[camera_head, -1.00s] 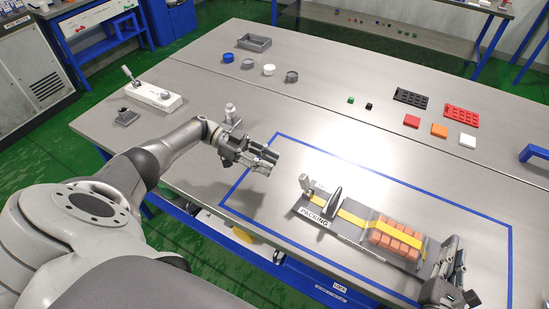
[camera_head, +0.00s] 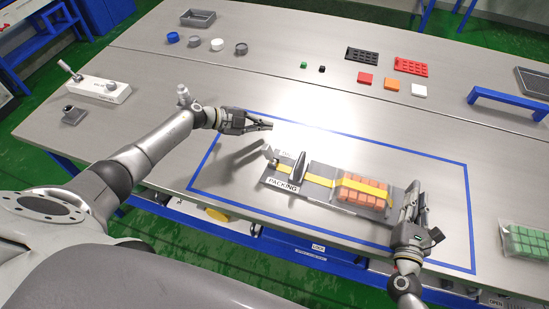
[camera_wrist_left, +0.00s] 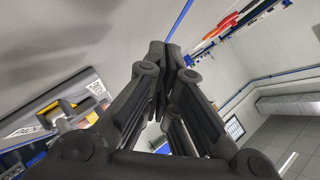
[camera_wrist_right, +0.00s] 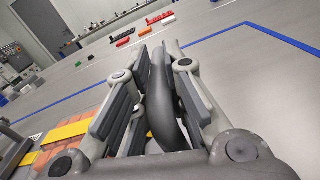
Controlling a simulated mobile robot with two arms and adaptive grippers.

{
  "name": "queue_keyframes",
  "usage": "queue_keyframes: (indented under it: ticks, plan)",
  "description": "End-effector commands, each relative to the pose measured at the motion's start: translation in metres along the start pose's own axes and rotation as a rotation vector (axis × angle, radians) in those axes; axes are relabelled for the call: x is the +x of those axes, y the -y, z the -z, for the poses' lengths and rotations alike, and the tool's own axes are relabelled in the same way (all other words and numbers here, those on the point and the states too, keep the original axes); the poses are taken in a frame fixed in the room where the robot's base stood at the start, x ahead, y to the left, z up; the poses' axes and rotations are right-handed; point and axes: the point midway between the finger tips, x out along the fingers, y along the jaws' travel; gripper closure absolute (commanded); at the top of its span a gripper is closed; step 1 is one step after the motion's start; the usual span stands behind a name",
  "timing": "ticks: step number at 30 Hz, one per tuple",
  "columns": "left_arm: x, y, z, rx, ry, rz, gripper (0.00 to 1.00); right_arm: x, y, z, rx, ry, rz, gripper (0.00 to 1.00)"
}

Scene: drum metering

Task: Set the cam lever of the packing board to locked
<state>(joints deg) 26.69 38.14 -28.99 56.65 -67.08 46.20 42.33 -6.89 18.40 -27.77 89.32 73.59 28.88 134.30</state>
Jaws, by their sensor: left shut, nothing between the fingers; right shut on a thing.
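The packing board (camera_head: 320,198) lies on the table inside a blue outline, with a white PACKING label at its left front. A dark tapered lever (camera_head: 299,168) stands on the board's left part beside the yellow strap (camera_head: 321,181); I cannot read its set position. The strap runs over a block of orange bricks (camera_head: 352,195). My left gripper (camera_head: 268,126) is shut and empty, behind and left of the lever, apart from it. My right gripper (camera_head: 415,192) is at the board's right end, shut on a dark curved piece (camera_wrist_right: 163,105), partly hidden by the fingers.
A small post (camera_head: 273,157) stands at the board's left end. A bag of green blocks (camera_head: 524,240) lies at the right table edge. A white switch box (camera_head: 98,89) is at the left. Coloured pieces and trays lie farther back. The table behind the board is mostly clear.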

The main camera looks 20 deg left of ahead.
Motion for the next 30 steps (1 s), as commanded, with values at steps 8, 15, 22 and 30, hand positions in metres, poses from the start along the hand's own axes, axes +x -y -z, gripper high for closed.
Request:
queue_keyframes:
  ticks: [8, 15, 22, 30]
  plan:
    - [0.022, 0.059, 0.013, 0.380, 0.218, 0.235, 1.00, -0.001, 0.000, 0.002, 0.000, -0.005, -0.001, 1.00]
    - [0.024, 0.096, 0.046, 0.611, 0.406, 0.448, 1.00, -0.001, 0.000, 0.002, 0.000, -0.005, -0.001, 1.00]
    - [0.019, 0.094, 0.090, 0.679, 0.562, 0.641, 1.00, -0.001, 0.000, 0.002, 0.000, -0.005, -0.001, 1.00]
    - [0.008, 0.042, 0.145, 0.543, 0.718, 0.813, 1.00, -0.001, 0.000, 0.002, 0.000, -0.005, -0.001, 1.00]
